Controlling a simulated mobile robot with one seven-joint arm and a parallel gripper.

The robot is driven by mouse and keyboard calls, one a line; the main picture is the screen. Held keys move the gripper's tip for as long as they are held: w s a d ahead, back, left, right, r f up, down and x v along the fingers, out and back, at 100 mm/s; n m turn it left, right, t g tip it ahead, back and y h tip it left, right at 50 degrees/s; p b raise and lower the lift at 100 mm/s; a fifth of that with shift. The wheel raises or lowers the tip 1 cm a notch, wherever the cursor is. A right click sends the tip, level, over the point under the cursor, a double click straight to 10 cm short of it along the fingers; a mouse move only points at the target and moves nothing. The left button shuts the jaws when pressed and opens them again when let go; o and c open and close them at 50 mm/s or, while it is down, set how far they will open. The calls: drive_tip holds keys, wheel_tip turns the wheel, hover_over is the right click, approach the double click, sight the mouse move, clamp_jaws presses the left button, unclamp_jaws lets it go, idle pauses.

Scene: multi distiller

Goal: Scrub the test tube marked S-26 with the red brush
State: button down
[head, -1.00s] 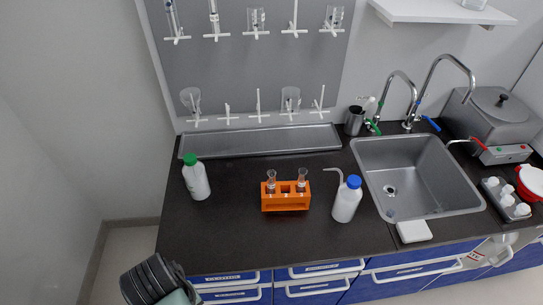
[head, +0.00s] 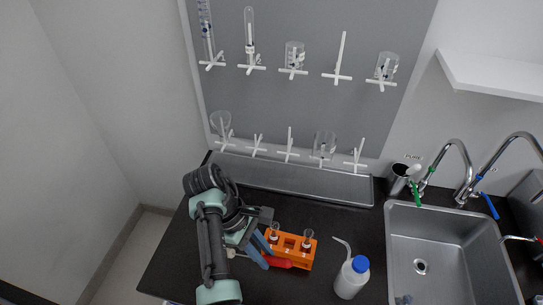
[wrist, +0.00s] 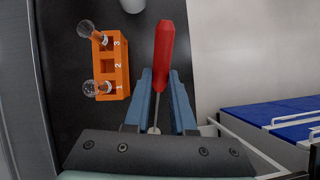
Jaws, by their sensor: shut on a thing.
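My gripper (head: 259,256) is at the front left of the orange rack (head: 289,250). In the wrist view my gripper (wrist: 161,80) is shut on a red-handled tool, which I take for the red brush (wrist: 164,50). Its thin metal shaft lies between the blue fingers; no bristles show. The red handle also shows in the head view (head: 279,263), close along the rack's front. The rack holds a test tube (wrist: 90,88) in slot 1 and another test tube (wrist: 87,29) in slot 3; slot 2 is empty. I cannot read S-26 on any tube.
A white wash bottle with a blue cap (head: 352,277) stands right of the rack. The sink (head: 440,262) is further right. A peg board (head: 300,80) with glassware hangs behind, above a metal trough (head: 290,178). The counter between rack and trough is clear.

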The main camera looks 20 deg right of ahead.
drive_tip(key=w+d+r+n+t+h+p, duration=0.2)
drive_tip(key=w+r+n+t+h+p, duration=0.1)
drive_tip(key=r+n+t, duration=0.7)
drive_tip(key=w+d+r+n+t+h+p, duration=0.3)
drive_tip(key=r+n+t, duration=0.6)
drive_tip(key=r+n, duration=0.15)
wheel_tip(320, 180, down, 5)
drive_tip(key=b, duration=0.6)
drive_tip(key=shift+w+a, duration=0.15)
drive_tip(key=shift+r+p, duration=0.1)
drive_tip(key=shift+p, duration=0.3)
idle(0.4)
wheel_tip(320, 180, down, 15)
drive_tip(key=b, duration=1.3)
drive_tip(key=shift+f, duration=0.2)
idle(0.5)
